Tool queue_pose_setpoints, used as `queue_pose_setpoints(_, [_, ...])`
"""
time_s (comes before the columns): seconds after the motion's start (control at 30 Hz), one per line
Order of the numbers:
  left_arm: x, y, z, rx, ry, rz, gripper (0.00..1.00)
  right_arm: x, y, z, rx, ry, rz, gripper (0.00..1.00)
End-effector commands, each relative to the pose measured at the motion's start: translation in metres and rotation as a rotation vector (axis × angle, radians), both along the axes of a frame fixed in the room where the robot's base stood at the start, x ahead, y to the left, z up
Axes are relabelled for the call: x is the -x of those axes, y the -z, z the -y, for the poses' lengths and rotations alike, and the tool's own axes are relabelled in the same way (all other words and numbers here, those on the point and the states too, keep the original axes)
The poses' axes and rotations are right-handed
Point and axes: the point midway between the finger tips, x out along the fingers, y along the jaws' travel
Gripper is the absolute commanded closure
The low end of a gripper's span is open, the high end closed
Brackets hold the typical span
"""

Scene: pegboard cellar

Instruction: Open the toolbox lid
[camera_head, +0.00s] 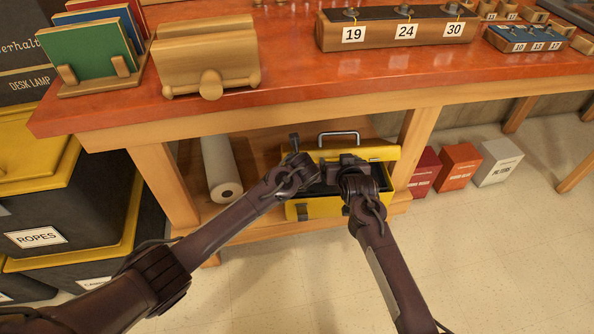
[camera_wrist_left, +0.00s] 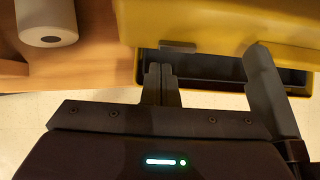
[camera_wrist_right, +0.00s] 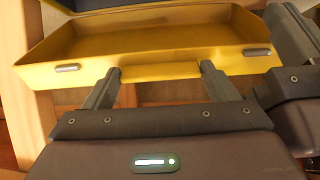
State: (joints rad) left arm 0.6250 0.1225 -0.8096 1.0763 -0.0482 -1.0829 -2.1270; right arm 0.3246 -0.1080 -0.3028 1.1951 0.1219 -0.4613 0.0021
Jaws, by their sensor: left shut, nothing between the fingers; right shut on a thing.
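The yellow toolbox (camera_head: 325,208) sits on the low shelf under the workbench. Its lid (camera_head: 382,153), with a grey handle (camera_head: 338,137), stands raised, and a dark gap shows between lid and box. My right gripper (camera_head: 352,164) is at the middle of the lid's edge. In the right wrist view its fingers (camera_wrist_right: 161,74) are on either side of a yellow grip part (camera_wrist_right: 160,72), with a hollow yellow interior beyond. My left gripper (camera_head: 294,150) is shut and empty at the left of the box. Its closed fingers show beside the opening in the left wrist view (camera_wrist_left: 160,78).
A white roll (camera_head: 221,168) lies on the shelf left of the toolbox. The bench top (camera_head: 290,55) overhangs above. Red, orange and white boxes (camera_head: 460,168) stand on the floor to the right. Black and yellow crates (camera_head: 65,190) stand at the left.

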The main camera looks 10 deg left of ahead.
Motion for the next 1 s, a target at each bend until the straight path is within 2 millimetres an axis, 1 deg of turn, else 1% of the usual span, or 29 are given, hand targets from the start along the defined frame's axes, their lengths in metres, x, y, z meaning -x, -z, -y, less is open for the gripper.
queue_pose_setpoints(0.03, [-0.003,-0.004,0.000,0.000,0.001,-0.002,1.00,-0.002,-0.004,0.000,-0.003,0.000,0.009,0.61])
queue_pose_setpoints(0.13, [-0.007,-0.011,-0.001,-0.001,0.000,-0.003,1.00,-0.002,-0.004,0.000,-0.002,0.000,0.009,0.61])
queue_pose_setpoints(0.27, [-0.009,-0.014,-0.002,-0.002,0.000,-0.003,1.00,-0.002,-0.004,0.000,-0.002,0.000,0.009,0.61])
queue_pose_setpoints(0.57, [-0.010,-0.015,-0.002,-0.002,0.000,-0.003,1.00,-0.001,-0.004,0.000,-0.002,0.000,0.008,0.61])
queue_pose_setpoints(0.77, [-0.022,-0.031,-0.005,-0.002,0.000,0.001,1.00,-0.001,-0.003,0.000,-0.001,0.000,0.006,0.61])
queue_pose_setpoints(1.0, [-0.025,-0.036,-0.006,0.003,-0.004,0.007,1.00,0.001,0.002,0.000,0.002,-0.002,-0.004,0.61])
